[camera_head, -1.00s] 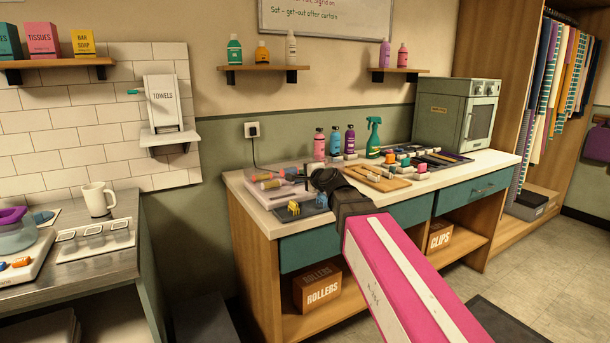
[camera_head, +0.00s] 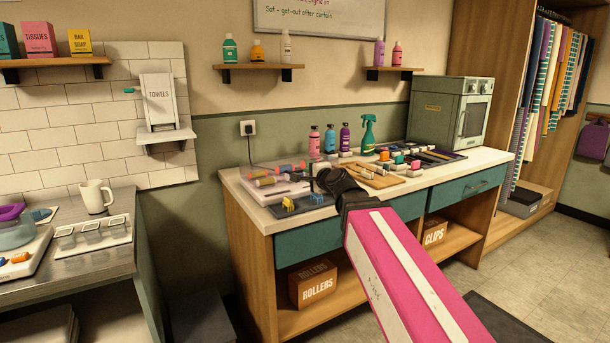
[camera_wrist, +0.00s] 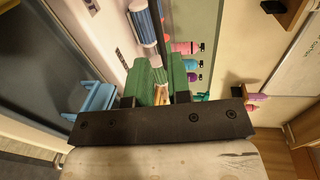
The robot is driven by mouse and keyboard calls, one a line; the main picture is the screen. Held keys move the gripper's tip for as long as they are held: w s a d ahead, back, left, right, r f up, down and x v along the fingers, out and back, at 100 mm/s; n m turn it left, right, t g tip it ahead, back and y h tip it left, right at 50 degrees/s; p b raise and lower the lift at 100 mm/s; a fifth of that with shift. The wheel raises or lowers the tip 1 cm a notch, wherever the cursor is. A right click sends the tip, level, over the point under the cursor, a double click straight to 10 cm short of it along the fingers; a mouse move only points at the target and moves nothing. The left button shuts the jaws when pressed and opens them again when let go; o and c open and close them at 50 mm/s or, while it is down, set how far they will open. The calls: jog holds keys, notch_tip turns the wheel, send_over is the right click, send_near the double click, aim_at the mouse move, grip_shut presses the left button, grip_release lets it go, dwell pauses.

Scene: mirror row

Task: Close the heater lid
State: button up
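The roller heater (camera_head: 279,192) is a pale, low unit at the left end of the wooden counter, with several coloured rollers (camera_head: 262,181) on and around it. I cannot clearly make out its lid or how far it stands open. My gripper (camera_head: 326,180) is just right of the heater, above the dark mat, and its fingertips are hard to see there. A blue roller (camera_wrist: 145,24) lies beyond the fingertips.
A dark mat (camera_head: 300,208) with blue and yellow clips (camera_head: 289,203) lies at the counter's front edge. A wooden board (camera_head: 378,181), several bottles (camera_head: 330,138) and a steriliser cabinet (camera_head: 438,110) stand to the right. A plug (camera_head: 248,128) and cord are on the wall behind.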

jog(key=v, duration=0.3)
jog(key=shift+s+d, duration=0.15)
jog(key=shift+s, duration=0.05)
grip_shut()
jog(key=w+a+r+n+g+h, duration=0.1)
jog(key=w+a+r+n+g, duration=0.5)
jog(key=n, duration=0.6)
notch_tip(320, 180, up, 8)
jog(key=d+n+g+h, duration=0.3)
jog(key=n+h, duration=0.2)
jog(key=n, duration=0.1)
send_near(302, 162)
notch_tip(302, 162, down, 3)
jog(key=s+a, duration=0.2)
jog(key=a, duration=0.1)
jog(key=shift+s+d+f, duration=0.2)
jog(key=shift+s+f, duration=0.05)
jog(key=shift+f, duration=0.35)
jog(key=shift+s+d+f, duration=0.15)
jog(key=shift+s+f, duration=0.1)
jog(key=shift+f, duration=0.4)
jog(key=shift+s+d+f, duration=0.2)
jog(key=shift+s+f, duration=0.05)
jog(key=shift+f, duration=0.35)
